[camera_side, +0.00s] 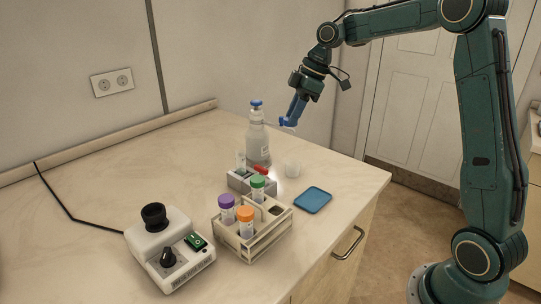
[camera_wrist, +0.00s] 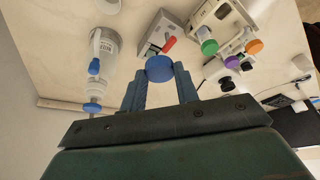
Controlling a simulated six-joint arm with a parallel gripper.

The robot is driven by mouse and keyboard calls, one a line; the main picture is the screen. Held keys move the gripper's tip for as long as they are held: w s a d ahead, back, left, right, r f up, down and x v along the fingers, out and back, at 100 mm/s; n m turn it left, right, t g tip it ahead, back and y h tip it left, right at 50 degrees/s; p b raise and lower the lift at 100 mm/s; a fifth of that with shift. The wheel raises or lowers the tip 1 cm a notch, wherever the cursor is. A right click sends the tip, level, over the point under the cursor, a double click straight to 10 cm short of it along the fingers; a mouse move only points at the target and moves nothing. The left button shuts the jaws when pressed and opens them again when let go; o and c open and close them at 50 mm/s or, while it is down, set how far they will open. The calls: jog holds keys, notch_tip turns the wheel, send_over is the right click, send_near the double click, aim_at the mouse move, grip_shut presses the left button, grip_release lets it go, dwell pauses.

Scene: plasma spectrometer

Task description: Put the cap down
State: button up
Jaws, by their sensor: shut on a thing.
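My gripper (camera_side: 291,119) is shut on a blue cap (camera_wrist: 160,69) and holds it in the air above the back right of the table. In the wrist view the round cap sits between the two blue fingertips of my gripper (camera_wrist: 160,78). In the side view the cap is small, at the fingertips, with a pale part showing at its lower end. A flat blue square pad (camera_side: 313,200) lies on the table near the right edge, below and in front of my gripper.
A clear bottle with a blue top (camera_side: 257,143) stands left of my gripper. A small white container (camera_side: 292,168), a grey block with a red item (camera_side: 240,180), a rack with capped tubes (camera_side: 250,247) and a white device (camera_side: 168,252) stand forward. The table's left is mostly clear.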

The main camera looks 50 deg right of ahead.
send_over(311, 200)
jog(key=s+d, duration=0.1)
jog(key=shift+f, duration=10.45)
jog(key=shift+f, duration=0.15)
jog(key=o, duration=0.9)
jog(key=shift+d, duration=0.1)
jog(key=v, duration=1.2)
jog(key=shift+s, duration=0.1)
